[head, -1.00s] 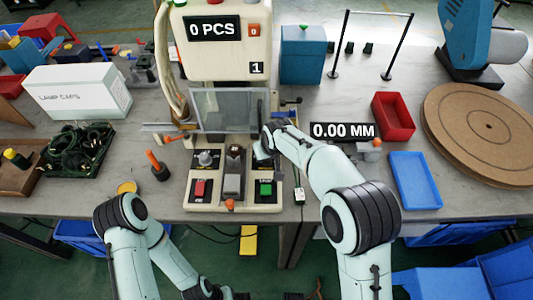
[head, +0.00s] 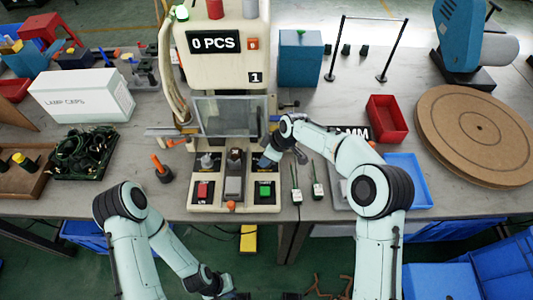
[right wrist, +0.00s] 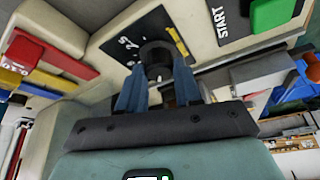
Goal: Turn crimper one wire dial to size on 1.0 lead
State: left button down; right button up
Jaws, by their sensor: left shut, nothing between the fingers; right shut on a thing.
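Crimper one (head: 222,65) is the cream machine marked 1, with a 0 PCS display. My right gripper (head: 268,157) is at the right side of its base panel, above the green start button (head: 265,188). In the right wrist view, its blue fingers (right wrist: 157,85) are shut on a dark round knob, the wire dial (right wrist: 155,54), which sits on a black plate with size marks. The fingers cover part of the dial, and its setting is unclear. My left gripper (head: 232,294) is shut and empty at the bottom edge of the head view, below the table.
A second knob (head: 206,161) and a red button (head: 202,190) are on the base's left side. Two small leads (head: 317,184) lie right of the base. A red bin (head: 388,118) and a blue tray (head: 408,178) stand farther right. An orange-handled tool (head: 161,170) stands left.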

jog(key=shift+n, duration=0.4)
jog(key=o, duration=1)
jog(key=shift+o, duration=0.2)
jog(key=v, duration=1.3)
jog(key=shift+w+d+r+p, duration=0.15)
jog(key=shift+w+d+p, duration=0.05)
jog(key=shift+d+p, duration=0.1)
